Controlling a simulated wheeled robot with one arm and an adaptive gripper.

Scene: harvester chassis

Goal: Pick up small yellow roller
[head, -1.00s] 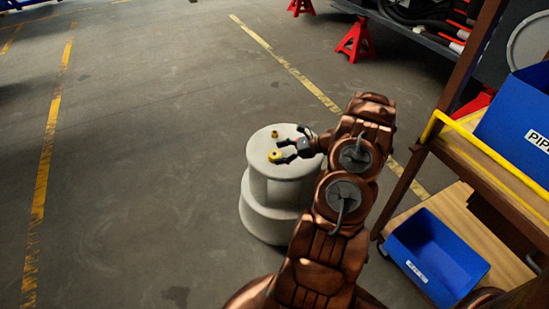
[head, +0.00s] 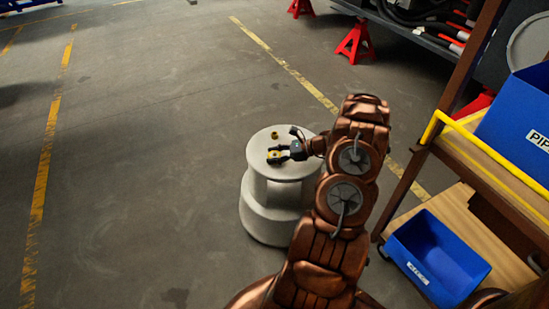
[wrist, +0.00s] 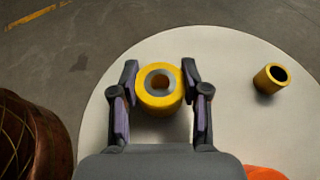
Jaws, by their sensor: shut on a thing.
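A yellow roller (wrist: 159,101) with a grey ring and a centre hole in its top face stands on the round white stand (wrist: 104,110). My gripper (head: 276,154) is low over the stand, with its two dark fingers closed on the roller's sides. The roller also shows as a yellow spot at the fingertips in the head view (head: 273,156). A second, narrower yellow hollow cylinder (wrist: 267,80) stands apart to the right in the wrist view. In the head view this cylinder (head: 275,135) is just beyond my gripper. Nothing shows the held roller lifted clear of the stand.
A shelf rack at the right holds a blue bin (head: 437,258) low down and another blue bin (head: 515,125) higher, behind a yellow rail (head: 490,155). Red jack stands (head: 357,40) stand at the back. The floor left of the stand is clear.

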